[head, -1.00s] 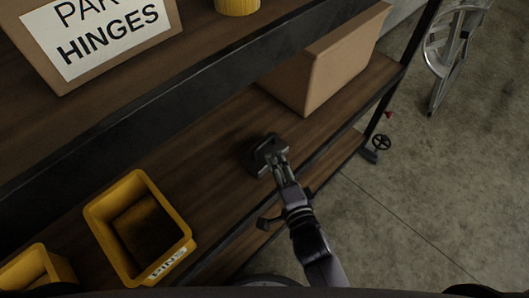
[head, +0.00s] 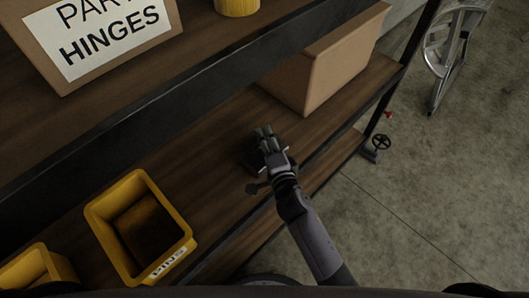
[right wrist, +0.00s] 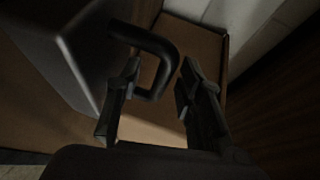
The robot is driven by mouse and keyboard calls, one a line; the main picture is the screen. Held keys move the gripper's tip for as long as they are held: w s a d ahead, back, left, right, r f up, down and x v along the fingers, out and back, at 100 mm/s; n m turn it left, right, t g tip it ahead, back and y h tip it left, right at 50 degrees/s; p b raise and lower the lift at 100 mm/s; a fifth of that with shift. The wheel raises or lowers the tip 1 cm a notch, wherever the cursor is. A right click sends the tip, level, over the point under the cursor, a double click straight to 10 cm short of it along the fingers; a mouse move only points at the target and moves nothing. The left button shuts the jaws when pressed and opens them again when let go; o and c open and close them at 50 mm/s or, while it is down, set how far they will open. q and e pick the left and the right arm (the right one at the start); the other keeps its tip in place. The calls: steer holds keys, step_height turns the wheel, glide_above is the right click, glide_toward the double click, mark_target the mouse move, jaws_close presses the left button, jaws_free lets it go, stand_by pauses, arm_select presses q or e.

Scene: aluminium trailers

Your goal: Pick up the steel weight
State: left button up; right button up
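The steel weight (head: 250,158) is a small dark block on the lower wooden shelf, mostly hidden behind my right gripper (head: 264,132) in the head view. In the right wrist view its smooth grey body (right wrist: 58,50) fills the upper left, and its dark looped handle (right wrist: 158,45) reaches across in front of the fingers. My right gripper (right wrist: 161,72) is open, its fingers apart on either side of the handle's near end. I cannot tell whether either finger touches the handle. My left gripper is not in view.
A cardboard box (head: 318,75) stands behind on the same shelf. A yellow bin (head: 105,212) sits to the left. The upper shelf edge (head: 150,110) overhangs the back. Concrete floor (head: 440,190) lies to the right.

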steer(key=shift+c, duration=0.5)
jaws_close()
stand_by(0.3)
steer(key=shift+w+a+r, duration=0.1)
steer(key=shift+r, duration=0.15)
